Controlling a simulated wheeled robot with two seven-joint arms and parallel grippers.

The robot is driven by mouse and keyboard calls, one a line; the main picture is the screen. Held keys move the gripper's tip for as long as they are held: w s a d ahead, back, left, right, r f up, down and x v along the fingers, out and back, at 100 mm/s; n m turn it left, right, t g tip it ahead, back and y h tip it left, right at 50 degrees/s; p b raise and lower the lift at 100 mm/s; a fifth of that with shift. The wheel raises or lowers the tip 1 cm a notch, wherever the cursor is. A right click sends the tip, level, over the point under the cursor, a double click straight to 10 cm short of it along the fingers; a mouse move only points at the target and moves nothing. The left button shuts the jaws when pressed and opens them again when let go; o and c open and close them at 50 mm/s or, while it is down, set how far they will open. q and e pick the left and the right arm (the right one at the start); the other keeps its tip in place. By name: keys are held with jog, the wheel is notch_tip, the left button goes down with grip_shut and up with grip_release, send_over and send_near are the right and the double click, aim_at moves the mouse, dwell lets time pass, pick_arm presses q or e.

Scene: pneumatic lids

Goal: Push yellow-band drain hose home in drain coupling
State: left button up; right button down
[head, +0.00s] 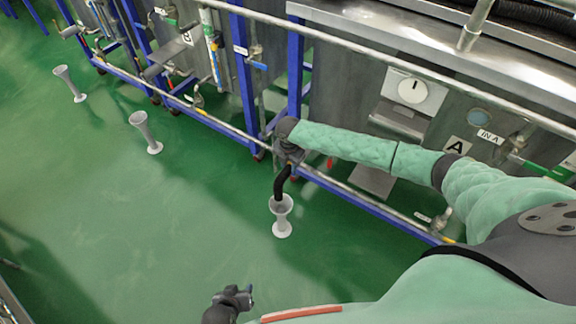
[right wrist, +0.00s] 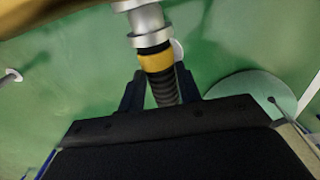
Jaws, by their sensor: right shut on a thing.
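The drain hose is black and ribbed with a yellow band (right wrist: 156,62). In the right wrist view it stands between the two fingers of my right gripper (right wrist: 160,88), which is shut on it just below the band. Above the band, a short black section meets the silver drain coupling (right wrist: 147,22); how deep the hose sits in it I cannot tell.
Two more funnel stands (head: 145,132) (head: 69,84) stand on the green floor to the left. The blue frame (head: 345,197) and a long pipe rail (head: 400,68) run along the steel tanks (head: 345,90).

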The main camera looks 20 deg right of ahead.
jog(key=shift+w+d, duration=0.45)
jog(key=shift+d, duration=0.1)
jog(key=c, duration=0.9)
grip_release()
jog(key=shift+r, duration=0.1)
jog(key=shift+r, duration=3.85)
